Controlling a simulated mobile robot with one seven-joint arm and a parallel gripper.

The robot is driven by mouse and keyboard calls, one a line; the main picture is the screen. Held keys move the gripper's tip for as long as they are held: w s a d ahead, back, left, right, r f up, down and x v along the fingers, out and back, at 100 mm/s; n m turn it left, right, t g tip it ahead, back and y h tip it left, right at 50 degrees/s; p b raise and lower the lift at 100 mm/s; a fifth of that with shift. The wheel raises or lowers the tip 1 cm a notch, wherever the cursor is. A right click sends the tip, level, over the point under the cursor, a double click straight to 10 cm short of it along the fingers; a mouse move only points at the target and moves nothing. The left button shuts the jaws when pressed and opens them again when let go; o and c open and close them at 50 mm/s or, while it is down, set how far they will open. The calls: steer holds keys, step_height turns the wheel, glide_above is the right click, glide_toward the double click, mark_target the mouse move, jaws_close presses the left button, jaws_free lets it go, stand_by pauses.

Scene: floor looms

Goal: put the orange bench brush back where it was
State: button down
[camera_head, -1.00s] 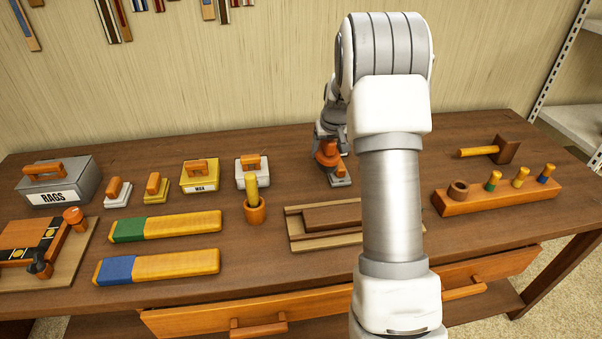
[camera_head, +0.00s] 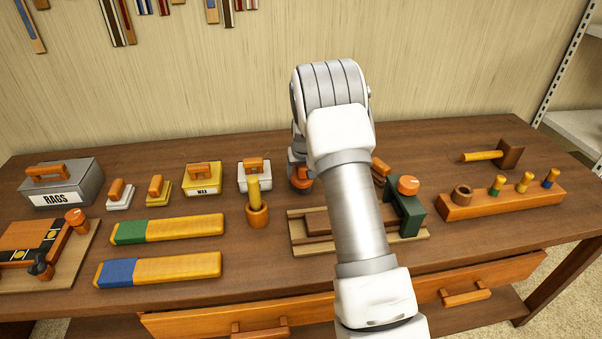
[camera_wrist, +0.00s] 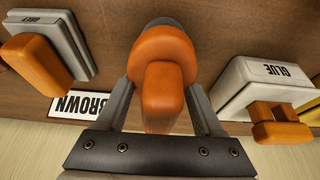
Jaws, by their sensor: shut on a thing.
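My gripper (camera_wrist: 162,90) is shut on an orange thing with a rounded body and a handle, which I take to be the orange bench brush (camera_wrist: 162,48). A dark grey part shows at its far end. In the head view the orange brush (camera_head: 302,184) is at the back of the bench, just right of the white glue box (camera_head: 254,178), partly covered by my arm. A BROWN label (camera_wrist: 80,105) lies beside it in the wrist view. I cannot tell whether the brush touches the bench.
A grey block labelled GREY with an orange handle (camera_wrist: 38,68) is on the wrist view's left, the glue box (camera_wrist: 262,85) on its right. A yellow wax box (camera_head: 202,178), a peg in a cup (camera_head: 257,213) and a green tool (camera_head: 404,212) stand nearby.

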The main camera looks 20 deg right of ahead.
steer(key=shift+f, duration=0.15)
jaws_free()
